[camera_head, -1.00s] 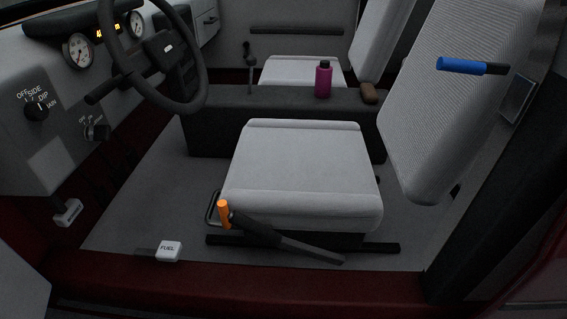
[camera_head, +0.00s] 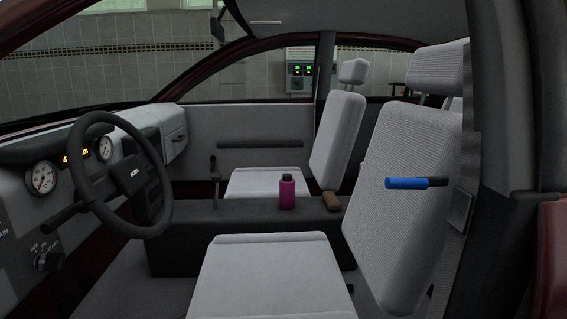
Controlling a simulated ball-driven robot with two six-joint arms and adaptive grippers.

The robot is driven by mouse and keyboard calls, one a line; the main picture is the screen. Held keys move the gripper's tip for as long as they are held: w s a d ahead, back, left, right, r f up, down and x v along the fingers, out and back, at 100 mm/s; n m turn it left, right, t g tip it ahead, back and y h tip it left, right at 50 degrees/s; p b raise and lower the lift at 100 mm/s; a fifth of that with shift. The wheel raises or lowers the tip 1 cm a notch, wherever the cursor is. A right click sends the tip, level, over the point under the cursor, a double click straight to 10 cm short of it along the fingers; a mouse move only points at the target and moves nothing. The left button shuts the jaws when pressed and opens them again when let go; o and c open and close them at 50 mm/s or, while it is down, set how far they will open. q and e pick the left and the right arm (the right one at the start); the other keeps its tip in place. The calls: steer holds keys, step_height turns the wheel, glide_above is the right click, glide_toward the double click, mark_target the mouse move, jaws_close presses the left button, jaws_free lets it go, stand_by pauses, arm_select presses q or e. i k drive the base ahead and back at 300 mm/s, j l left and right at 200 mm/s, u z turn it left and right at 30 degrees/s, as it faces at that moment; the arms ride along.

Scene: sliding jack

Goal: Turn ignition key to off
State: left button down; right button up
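The ignition switch (camera_head: 47,260) is a dark round knob low on the dashboard at the left edge. The labels OFF, ON and START are printed around it. A lighter key part seems to show on it, but it is too small and dark to tell which label it points at. Neither of my grippers is in view.
The steering wheel (camera_head: 120,182) stands right of the switch, with a dark stalk (camera_head: 60,215) above the switch. The near seat (camera_head: 265,275) is empty. A blue handle (camera_head: 407,183) shows before its backrest. A magenta bottle (camera_head: 287,192) stands on the console (camera_head: 220,225).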

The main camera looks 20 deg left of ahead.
mark_target(54, 261)
steer(key=u, duration=2)
